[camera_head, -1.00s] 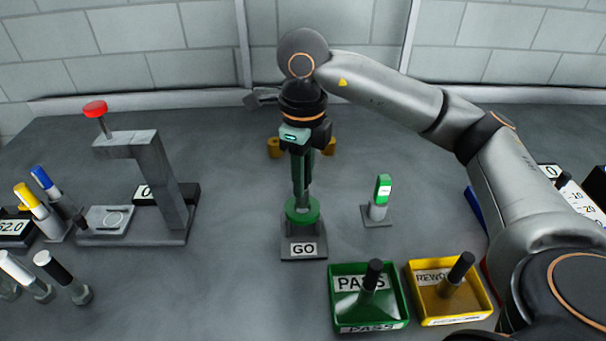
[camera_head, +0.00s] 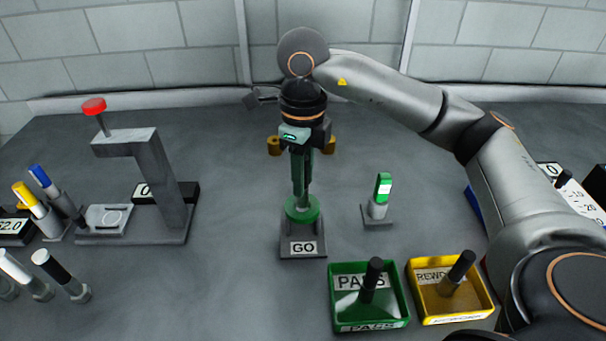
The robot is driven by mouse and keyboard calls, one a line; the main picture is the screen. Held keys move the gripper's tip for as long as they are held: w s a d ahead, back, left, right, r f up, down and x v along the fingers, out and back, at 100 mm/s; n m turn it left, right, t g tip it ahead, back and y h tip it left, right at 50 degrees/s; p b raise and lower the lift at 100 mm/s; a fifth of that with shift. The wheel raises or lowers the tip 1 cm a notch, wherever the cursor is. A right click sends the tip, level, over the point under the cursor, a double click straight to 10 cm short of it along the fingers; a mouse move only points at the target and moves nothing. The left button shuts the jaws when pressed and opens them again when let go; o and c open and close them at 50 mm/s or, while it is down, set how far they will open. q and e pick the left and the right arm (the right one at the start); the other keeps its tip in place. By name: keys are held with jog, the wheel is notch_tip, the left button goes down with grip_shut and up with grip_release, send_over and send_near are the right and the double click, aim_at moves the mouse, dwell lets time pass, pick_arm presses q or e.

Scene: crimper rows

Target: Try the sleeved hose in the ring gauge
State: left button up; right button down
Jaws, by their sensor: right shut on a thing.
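The ring gauge is a green ring (camera_head: 314,213) on a dark stand (camera_head: 303,233) marked GO, in the middle of the table. My right gripper (camera_head: 302,196) points straight down over the ring, with its fingertips just above or at it. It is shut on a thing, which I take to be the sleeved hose. The fingers almost wholly hide it, so I cannot tell how far it sits in the ring. My left gripper is not in view.
A green PASS tray (camera_head: 340,315) and a yellow REWORK tray (camera_head: 450,315) stand front right, each with a dark hose piece. A green-topped post (camera_head: 381,195) is right of the gauge. A grey press (camera_head: 165,180) and several hoses are at left.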

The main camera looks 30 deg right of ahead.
jog(key=shift+f+b, duration=1.8)
jog(key=shift+f, duration=0.35)
dwell(1.0)
dwell(1.0)
